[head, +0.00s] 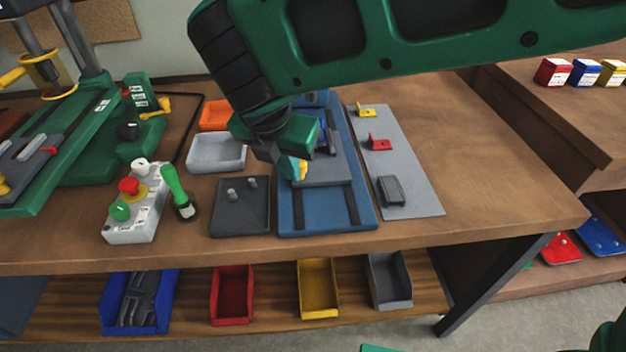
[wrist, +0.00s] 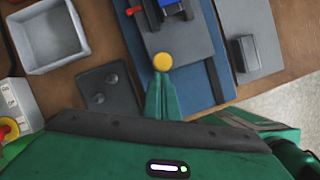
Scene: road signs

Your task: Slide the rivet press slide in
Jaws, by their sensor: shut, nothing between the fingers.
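The rivet press slide (head: 335,173) is a grey plate on a blue base (head: 330,217) with two dark rails, in the middle of the bench. A yellow knob (head: 302,168) sits at its near edge. In the wrist view the slide (wrist: 183,42) carries a blue part, and the round yellow knob (wrist: 163,62) is on its near end. My gripper (wrist: 162,78) is shut and empty, its fingertips right at the knob's near side; I cannot tell if they touch it. In the head view my gripper (head: 291,165) partly covers the slide's left side.
A dark plate with two pegs (head: 240,205), a grey tray (head: 216,153) and an orange bin (head: 214,115) are left of the base. A control box (head: 137,215) stands farther left. A grey strip with small parts (head: 410,180) lies right; bare bench is beyond it.

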